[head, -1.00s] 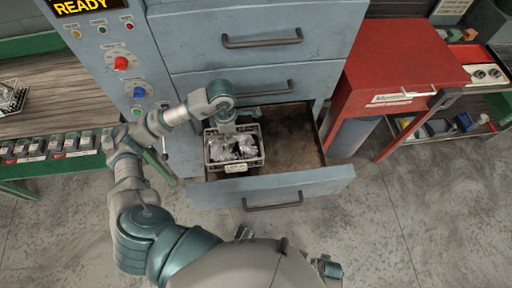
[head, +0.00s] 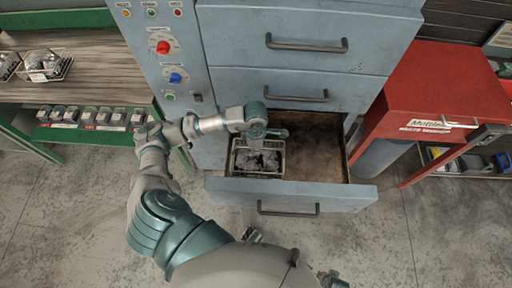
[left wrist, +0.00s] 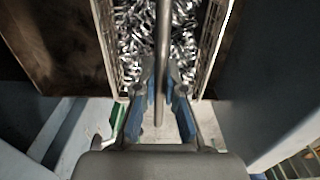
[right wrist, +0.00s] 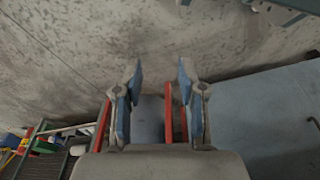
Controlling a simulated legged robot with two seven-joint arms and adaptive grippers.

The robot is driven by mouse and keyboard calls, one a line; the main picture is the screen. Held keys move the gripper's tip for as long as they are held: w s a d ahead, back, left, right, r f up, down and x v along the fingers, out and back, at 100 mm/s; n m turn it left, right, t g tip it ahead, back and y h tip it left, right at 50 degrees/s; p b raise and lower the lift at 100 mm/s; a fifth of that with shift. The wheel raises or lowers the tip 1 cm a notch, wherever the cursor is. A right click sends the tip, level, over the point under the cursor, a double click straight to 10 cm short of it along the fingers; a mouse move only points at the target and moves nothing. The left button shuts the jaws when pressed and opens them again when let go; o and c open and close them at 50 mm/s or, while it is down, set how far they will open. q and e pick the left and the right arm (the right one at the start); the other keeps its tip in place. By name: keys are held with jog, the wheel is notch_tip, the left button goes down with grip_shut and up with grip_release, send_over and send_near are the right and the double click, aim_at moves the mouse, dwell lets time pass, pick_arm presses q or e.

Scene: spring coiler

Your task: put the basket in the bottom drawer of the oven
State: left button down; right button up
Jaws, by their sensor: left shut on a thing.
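A wire basket (head: 258,163) filled with shiny metal parts is at the left side of the pulled-out bottom drawer (head: 318,152) of the blue-grey oven. I cannot tell whether it rests on the drawer floor. My left gripper (head: 260,138) is above the basket, shut on its handle. In the left wrist view, the handle bar (left wrist: 162,60) runs between the fingers (left wrist: 160,98), with the metal parts (left wrist: 135,35) on both sides. My right gripper (right wrist: 156,88) is open and empty in the right wrist view, with floor and a blue-grey surface beyond.
The right part of the drawer is empty. Two shut drawers (head: 305,58) are above it. A red cabinet (head: 440,85) stands at the right. A workbench (head: 75,85) at the left holds another basket (head: 45,65) of parts. Grey floor (head: 70,215) lies in front.

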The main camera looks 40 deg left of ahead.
pick_arm(q)
jog(key=c, duration=1.3)
grip_release()
jog(key=shift+o, duration=0.2)
notch_tip(320, 180, up, 12)
jog(key=p, duration=0.1)
pick_arm(e)
jog(key=f, duration=0.1)
jog(key=s+f, duration=0.1)
jog(key=f, duration=0.1)
jog(key=shift+d, duration=0.15)
